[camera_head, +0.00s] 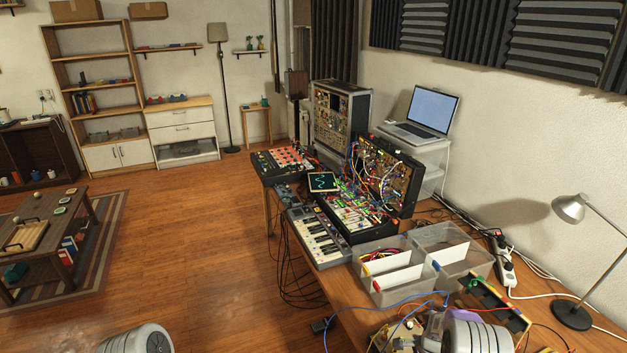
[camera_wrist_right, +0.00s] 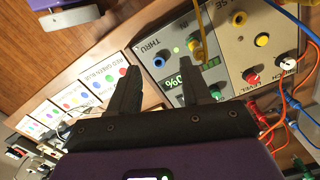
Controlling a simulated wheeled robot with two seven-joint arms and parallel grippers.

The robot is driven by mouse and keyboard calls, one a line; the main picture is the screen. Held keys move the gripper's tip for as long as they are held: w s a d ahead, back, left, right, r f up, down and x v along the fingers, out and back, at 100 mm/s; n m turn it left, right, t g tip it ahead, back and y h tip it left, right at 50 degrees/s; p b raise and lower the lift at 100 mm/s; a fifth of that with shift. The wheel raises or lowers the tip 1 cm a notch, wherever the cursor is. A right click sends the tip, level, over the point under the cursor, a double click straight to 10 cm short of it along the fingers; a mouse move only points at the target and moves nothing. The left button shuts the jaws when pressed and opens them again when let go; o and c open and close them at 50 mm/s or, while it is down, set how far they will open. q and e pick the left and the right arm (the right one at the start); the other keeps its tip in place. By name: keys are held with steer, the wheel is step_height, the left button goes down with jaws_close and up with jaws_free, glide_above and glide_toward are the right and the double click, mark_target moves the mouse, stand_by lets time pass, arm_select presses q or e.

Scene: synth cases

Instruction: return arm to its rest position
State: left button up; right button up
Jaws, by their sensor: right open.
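My right gripper (camera_wrist_right: 157,72) is open in the right wrist view, with its two black fingers spread apart and nothing between them. The fingertips are over or close to a synth module panel (camera_wrist_right: 228,88) with THRU and LEVEL labels, a small green display, knobs and jacks; I cannot tell whether they touch it. A yellow cable (camera_wrist_right: 198,40) is plugged in just beyond the right finger. In the head view, my right arm is at the bottom right over the near end of the desk (camera_head: 352,322). My left arm shows at the bottom left; its gripper is out of the picture.
Orange cables (camera_wrist_right: 290,112) and a blue cable (camera_wrist_right: 290,22) hang near the right finger. Cards with coloured dots (camera_wrist_right: 72,98) lie left. Clear bins (camera_head: 392,292), a keyboard (camera_head: 318,238), a patched synth case (camera_head: 390,172) and a lamp (camera_head: 572,210) crowd the desk.

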steer(key=s+a+f+n+y, duration=0.1)
steer(key=s+a+f+n, duration=0.7)
steer(key=s+a, duration=0.4)
steer(key=s+a+r+n+y+b, duration=0.1)
steer(key=s+a+n+y, duration=0.1)
steer(key=s+a+n, duration=0.85)
step_height(320, 180, down, 9)
steer(key=s+d+m+b, duration=0.2)
steer(key=m+b, duration=0.1)
steer(key=b, duration=0.6)
steer(key=shift+r+t, duration=0.15)
steer(key=shift+t, duration=0.25)
steer(key=shift+m, duration=0.25)
